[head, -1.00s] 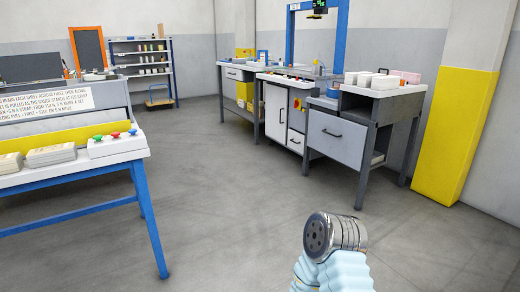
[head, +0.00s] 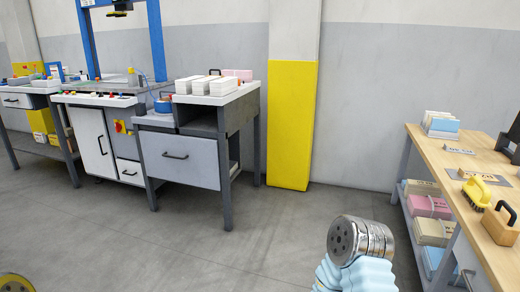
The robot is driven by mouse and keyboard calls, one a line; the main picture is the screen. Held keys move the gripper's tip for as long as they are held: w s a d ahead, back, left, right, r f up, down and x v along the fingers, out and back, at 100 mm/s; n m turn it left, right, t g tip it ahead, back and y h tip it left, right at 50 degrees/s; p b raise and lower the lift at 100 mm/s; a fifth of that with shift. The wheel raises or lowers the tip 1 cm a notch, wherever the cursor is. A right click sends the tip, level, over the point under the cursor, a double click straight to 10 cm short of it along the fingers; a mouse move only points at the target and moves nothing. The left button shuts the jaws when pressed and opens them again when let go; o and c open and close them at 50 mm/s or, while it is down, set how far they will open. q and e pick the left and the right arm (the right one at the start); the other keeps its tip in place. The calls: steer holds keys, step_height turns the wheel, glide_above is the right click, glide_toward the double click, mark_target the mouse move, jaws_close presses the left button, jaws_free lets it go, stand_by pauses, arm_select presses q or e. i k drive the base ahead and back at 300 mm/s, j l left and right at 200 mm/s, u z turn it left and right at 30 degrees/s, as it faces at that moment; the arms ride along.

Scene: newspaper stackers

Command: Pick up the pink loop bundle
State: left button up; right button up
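A pink bundle (head: 428,206) lies on the shelf under the wooden table at the right, between a cream stack and other stacks. A second pink item (head: 238,75) lies at the back of the grey bench top, behind white stacks. Both are too small to tell whether either has a loop. Part of my arm, a metal joint with a pale blue sleeve, shows at bottom centre-right, apart from both pink things. No gripper fingers show in the head view.
The wooden table (head: 440,160) holds a paper stack (head: 440,124), a yellow-handled brush (head: 476,190) and a black-handled block (head: 499,221). The grey bench (head: 180,157) has a closed drawer. A yellow-painted pillar (head: 291,125) stands behind.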

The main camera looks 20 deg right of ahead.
mark_target(418, 206)
steer(key=i+l+z, duration=0.15)
steer(key=i+z, duration=0.2)
steer(key=i, duration=0.2)
steer(key=i+z, duration=0.35)
steer(key=i, duration=0.2)
steer(key=i+j+z, duration=0.1)
steer(key=i+z, duration=0.2)
steer(key=i, duration=0.25)
steer(key=i+z, duration=0.4)
steer(key=i+j+z, duration=0.1)
steer(key=i+z, duration=0.15)
steer(key=z, duration=0.15)
steer(key=i+j+z, duration=0.2)
steer(key=i+z, duration=0.15)
steer(key=i+j+z, duration=0.1)
steer(key=i+z, duration=0.15)
steer(key=z, duration=0.2)
steer(key=i+j+z, duration=0.15)
steer(key=z, duration=0.3)
steer(key=i+j+z, duration=0.2)
steer(key=z, duration=0.25)
steer(key=i+j+z, duration=0.15)
steer(key=j+z, duration=0.3)
steer(key=l, duration=0.1)
